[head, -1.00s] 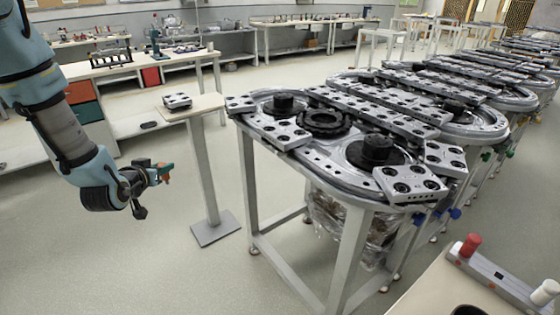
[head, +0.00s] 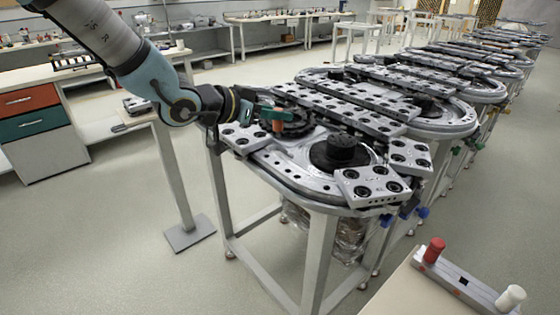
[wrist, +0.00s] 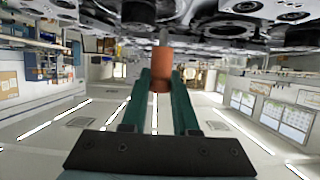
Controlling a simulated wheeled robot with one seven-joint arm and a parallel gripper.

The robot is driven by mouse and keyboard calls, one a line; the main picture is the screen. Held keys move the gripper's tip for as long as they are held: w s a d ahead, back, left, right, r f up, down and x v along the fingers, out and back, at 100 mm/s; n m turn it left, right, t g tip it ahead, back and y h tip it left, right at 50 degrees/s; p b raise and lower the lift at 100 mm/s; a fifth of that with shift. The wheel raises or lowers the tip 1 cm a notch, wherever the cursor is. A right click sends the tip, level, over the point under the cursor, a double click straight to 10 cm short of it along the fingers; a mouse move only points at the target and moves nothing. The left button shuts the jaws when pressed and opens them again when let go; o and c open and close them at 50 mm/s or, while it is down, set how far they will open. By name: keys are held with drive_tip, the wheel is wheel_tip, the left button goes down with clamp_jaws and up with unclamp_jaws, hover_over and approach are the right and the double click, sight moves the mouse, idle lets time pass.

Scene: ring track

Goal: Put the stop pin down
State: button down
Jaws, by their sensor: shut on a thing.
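The stop pin, an orange-brown cylinder (head: 277,126), sits between the green fingers of my gripper (head: 274,115). In the wrist view the pin (wrist: 160,72) is clasped by both fingers of the gripper (wrist: 161,82), and a grey tip shows beyond its orange part. In the head view my gripper is at the near left part of the ring track (head: 300,185), in front of a black toothed ring (head: 292,130). I cannot tell the exact height of the pin above the track.
A black hub (head: 340,150) and raised metal plates (head: 371,186) stand on the track. A pedestal (head: 189,232) is at left. Floor between is clear.

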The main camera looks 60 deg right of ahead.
wheel_tip(320, 180, down, 9)
drive_tip(key=shift+p, duration=0.5)
drive_tip(key=c, duration=0.7)
unclamp_jaws()
drive_tip(key=shift+w, duration=0.1)
